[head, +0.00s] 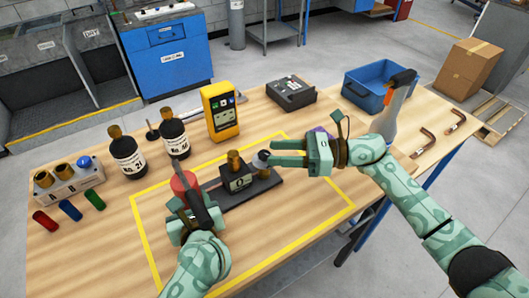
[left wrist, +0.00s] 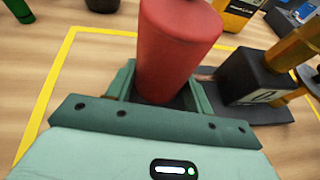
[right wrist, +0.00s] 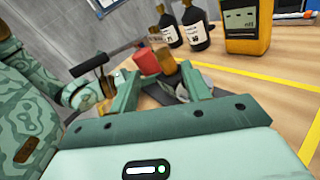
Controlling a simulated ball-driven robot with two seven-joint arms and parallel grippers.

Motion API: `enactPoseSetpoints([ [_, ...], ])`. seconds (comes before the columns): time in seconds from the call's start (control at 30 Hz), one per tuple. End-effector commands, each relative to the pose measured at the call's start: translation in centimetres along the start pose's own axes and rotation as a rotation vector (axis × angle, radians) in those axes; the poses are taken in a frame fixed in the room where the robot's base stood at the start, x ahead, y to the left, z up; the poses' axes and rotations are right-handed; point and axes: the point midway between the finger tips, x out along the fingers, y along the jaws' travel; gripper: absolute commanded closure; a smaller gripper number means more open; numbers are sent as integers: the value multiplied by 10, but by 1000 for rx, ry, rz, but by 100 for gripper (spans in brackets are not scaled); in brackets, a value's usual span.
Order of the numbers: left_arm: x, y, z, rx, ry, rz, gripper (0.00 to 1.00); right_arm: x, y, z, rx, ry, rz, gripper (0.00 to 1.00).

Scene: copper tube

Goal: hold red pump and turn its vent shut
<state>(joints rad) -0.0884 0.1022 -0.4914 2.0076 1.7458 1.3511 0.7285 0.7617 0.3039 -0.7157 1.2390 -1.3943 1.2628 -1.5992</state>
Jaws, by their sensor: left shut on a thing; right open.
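The red pump (head: 184,182) is a red cylinder beside a dark base plate (head: 236,198) inside the yellow outline. My left gripper (left wrist: 162,88) is shut around its lower body in the left wrist view. A dark block (head: 237,180) with a brass top (head: 234,158) stands on the plate, right of the pump. A small dark-topped fitting (head: 262,158) is at the plate's right end; I cannot tell which part is the vent. My right gripper (head: 275,152) is open near that fitting. In the right wrist view, a brass cylinder (right wrist: 165,58) shows beyond its fingers.
Two dark bottles (head: 128,153) and a yellow meter (head: 220,112) stand behind. A blue bin (head: 366,86), a black box (head: 291,94) and copper tubes (head: 452,121) are to the right. A socket block (head: 69,181) and coloured cylinders are to the left.

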Motion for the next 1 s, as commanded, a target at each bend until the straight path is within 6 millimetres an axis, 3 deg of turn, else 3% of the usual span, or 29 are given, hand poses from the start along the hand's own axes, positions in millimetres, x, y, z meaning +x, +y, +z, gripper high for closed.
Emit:
enactPoseSetpoints([
  [0.1,0,0,0,1,1,2,100,-39,-7,-25,-119,-67,-123,52],
  [0.2,0,0,0,1,1,1,100,-61,-10,-37,-191,-85,-193,52],
  [0.33,0,0,0,1,1,1,100,-67,-13,-42,-232,-90,-231,52],
  [0.47,0,0,0,2,1,1,100,-50,-17,-40,-238,-92,-234,52],
  [0.8,0,0,0,2,1,0,100,21,-33,-32,-234,-90,-232,52],
  [1.0,0,0,0,2,1,0,100,41,-38,-30,-234,-89,-233,52],
])
